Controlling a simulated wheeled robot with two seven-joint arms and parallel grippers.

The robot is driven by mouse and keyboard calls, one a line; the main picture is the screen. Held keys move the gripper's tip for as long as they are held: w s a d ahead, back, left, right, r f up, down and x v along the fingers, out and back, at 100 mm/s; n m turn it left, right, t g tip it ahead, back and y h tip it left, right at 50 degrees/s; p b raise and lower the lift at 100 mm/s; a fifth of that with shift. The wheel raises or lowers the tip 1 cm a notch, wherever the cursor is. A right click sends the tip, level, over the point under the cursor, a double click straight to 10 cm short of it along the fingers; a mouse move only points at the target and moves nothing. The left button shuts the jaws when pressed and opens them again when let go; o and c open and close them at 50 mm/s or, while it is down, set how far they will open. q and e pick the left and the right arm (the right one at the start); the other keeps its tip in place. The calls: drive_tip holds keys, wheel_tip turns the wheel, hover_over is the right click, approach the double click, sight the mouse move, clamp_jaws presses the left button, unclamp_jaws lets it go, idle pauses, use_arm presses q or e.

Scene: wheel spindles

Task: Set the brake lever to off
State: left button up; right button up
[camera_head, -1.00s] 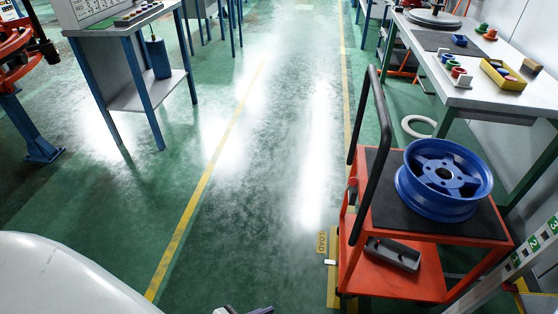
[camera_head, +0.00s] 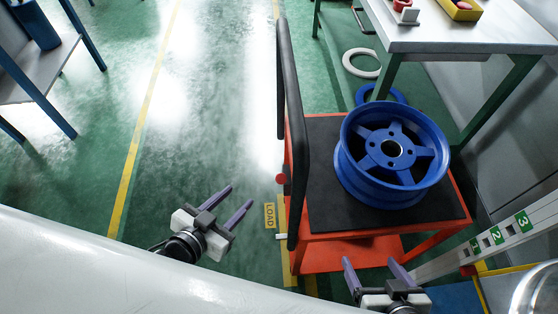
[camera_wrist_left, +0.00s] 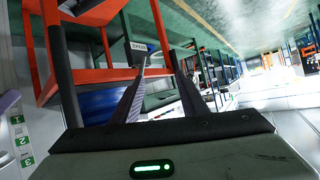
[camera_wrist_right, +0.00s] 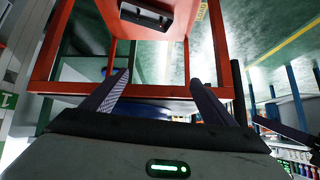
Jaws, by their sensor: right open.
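The orange-red cart (camera_head: 460,198) stands right of centre with a black push handle (camera_head: 292,150) on its left side. A small red knob (camera_head: 281,178) sticks out at the cart's left edge by the handle; it may be the brake lever, but its setting cannot be told. A short pale bar (camera_head: 282,236) juts out lower on that side. My left gripper (camera_head: 240,196) is open and empty, left of the cart and apart from the knob. My right gripper (camera_head: 370,262) is open and empty at the cart's near side. In the left wrist view, a small lettered plate (camera_wrist_left: 138,46) shows between the fingers.
A blue wheel rim (camera_head: 390,155) lies on the cart's black mat (camera_head: 322,200). A white-topped table (camera_head: 465,35) stands behind. A numbered pale rail (camera_head: 490,240) runs at the right. A yellow LOAD mark (camera_head: 269,216) lies beside the cart.

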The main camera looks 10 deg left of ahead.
sight(279, 179)
drive_tip(key=o, duration=0.3)
drive_tip(key=shift+s+a+f+b, duration=0.1)
drive_tip(key=shift+s+f+b, duration=0.2)
drive_tip(key=shift+f, duration=0.3)
drive_tip(key=shift+s+f+b, duration=0.15)
drive_tip(key=shift+f+b, duration=0.1)
drive_tip(key=shift+f, duration=0.35)
use_arm(q)
drive_tip(key=w+r+m+h+b, duration=0.2)
drive_tip(key=w+r+m+h, duration=0.35)
drive_tip(key=m+h, duration=0.35)
drive_tip(key=d+f+m+g, duration=0.1)
drive_tip(key=d, duration=0.1)
drive_tip(key=w+d+f+m+g+b, duration=0.1)
drive_tip(key=d+f+m+g, duration=0.1)
drive_tip(key=d, duration=0.1)
drive_tip(key=w+d+f+m+g, duration=0.1)
drive_tip(key=d+m+g, duration=0.1)
drive_tip(key=d, duration=0.1)
drive_tip(key=shift+w+f+b, duration=0.2)
drive_tip(key=shift+f+b, duration=0.1)
drive_tip(key=shift+b, duration=0.05)
use_arm(e)
drive_tip(key=shift+s+a+f, duration=0.1)
drive_tip(key=shift+s+f, duration=0.05)
drive_tip(key=shift+f, duration=0.4)
drive_tip(key=shift+s+a+f, duration=0.1)
drive_tip(key=shift+s+f, duration=0.05)
drive_tip(key=shift+f, duration=0.35)
